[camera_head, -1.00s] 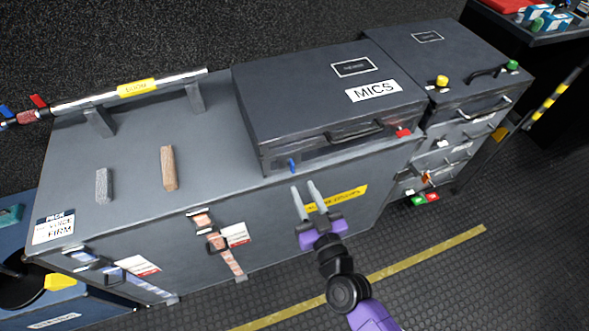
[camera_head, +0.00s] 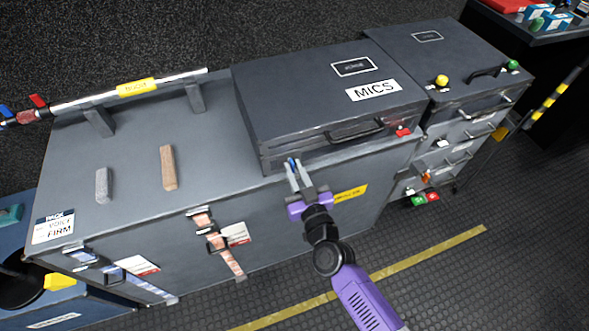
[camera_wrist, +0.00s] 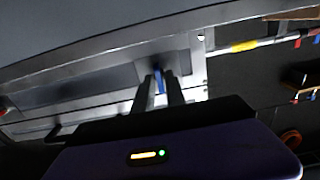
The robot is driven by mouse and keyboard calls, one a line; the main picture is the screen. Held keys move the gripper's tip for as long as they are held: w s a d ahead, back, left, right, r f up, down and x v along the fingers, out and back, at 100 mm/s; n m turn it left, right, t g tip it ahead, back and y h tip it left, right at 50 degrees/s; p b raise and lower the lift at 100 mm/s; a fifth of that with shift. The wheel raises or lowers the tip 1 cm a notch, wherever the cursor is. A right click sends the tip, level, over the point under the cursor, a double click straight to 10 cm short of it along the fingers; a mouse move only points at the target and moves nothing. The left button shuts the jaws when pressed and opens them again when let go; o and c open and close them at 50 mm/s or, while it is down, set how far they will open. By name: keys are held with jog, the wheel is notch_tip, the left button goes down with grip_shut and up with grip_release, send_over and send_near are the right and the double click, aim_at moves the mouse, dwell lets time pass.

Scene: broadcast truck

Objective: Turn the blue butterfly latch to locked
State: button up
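The blue butterfly latch (camera_head: 292,162) is a small blue piece on the front of the black MICS case (camera_head: 300,95), near its lower left corner. My gripper (camera_head: 294,167) is at the latch, with one grey finger on each side of it. In the wrist view, the latch (camera_wrist: 161,82) shows as a narrow blue strip between the two fingers of my gripper (camera_wrist: 162,88). The fingers are close together and appear shut on it. They hide most of the latch, and its turn angle is hard to read.
A red latch (camera_head: 403,132) sits at the right of the same case front, beyond the black handle (camera_head: 355,130). The case stands on a long grey cabinet (camera_head: 130,180). A second case (camera_head: 450,60) stands to the right. The floor in front is clear.

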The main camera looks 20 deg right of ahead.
grip_shut()
jog(key=shift+m, duration=0.3)
jog(key=m, duration=0.2)
jog(key=shift+d+m, duration=0.1)
jog(key=shift+m, duration=0.2)
jog(key=shift+d+f+m+b, duration=0.15)
jog(key=shift+m+b, duration=0.55)
jog(key=shift+m, duration=2.95)
jog(key=shift+f+m+b, duration=0.1)
jog(key=shift+m+b, duration=0.55)
jog(key=shift+m, duration=3)
